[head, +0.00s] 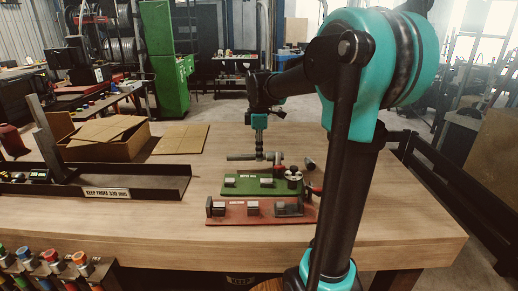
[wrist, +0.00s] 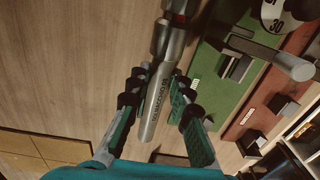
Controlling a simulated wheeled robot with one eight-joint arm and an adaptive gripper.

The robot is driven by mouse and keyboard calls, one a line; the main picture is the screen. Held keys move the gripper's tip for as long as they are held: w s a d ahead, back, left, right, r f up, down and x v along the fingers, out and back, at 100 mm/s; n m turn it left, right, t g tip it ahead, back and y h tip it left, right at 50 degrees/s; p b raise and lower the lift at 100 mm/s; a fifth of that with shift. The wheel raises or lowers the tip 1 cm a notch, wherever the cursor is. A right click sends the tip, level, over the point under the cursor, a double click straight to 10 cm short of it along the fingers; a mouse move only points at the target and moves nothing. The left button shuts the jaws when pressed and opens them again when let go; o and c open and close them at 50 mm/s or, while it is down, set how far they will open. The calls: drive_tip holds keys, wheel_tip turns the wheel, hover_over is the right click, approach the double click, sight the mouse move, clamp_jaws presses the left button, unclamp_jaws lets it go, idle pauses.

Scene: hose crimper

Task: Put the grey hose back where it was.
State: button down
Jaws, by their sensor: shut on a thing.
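The grey hose (wrist: 151,110) is a straight grey cylinder with printed lettering, held between the two fingers of my gripper (wrist: 157,84) in the wrist view. A wider metal fitting sits towards its far end, with a dark and red part at the top edge. In the head view, my gripper (head: 260,150) reaches down to the hose (head: 240,157), which lies level behind the green board (head: 240,192). I cannot tell whether the hose touches the table.
The red board (head: 236,220) with grey blocks lies in front of the green one. A round dial (head: 293,174) stands at the green board's right end. A black tray (head: 150,183) with a label and an open cardboard box (head: 105,140) are at left. Bare table lies between.

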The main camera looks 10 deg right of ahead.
drive_tip(key=shift+f, duration=1.4)
drive_tip(key=shift+f, duration=0.35)
drive_tip(key=c, duration=1.3)
unclamp_jaws()
drive_tip(key=shift+o, duration=0.4)
drive_tip(key=o, duration=0.7)
drive_tip(key=shift+o, duration=0.2)
drive_tip(key=shift+r, duration=3.95)
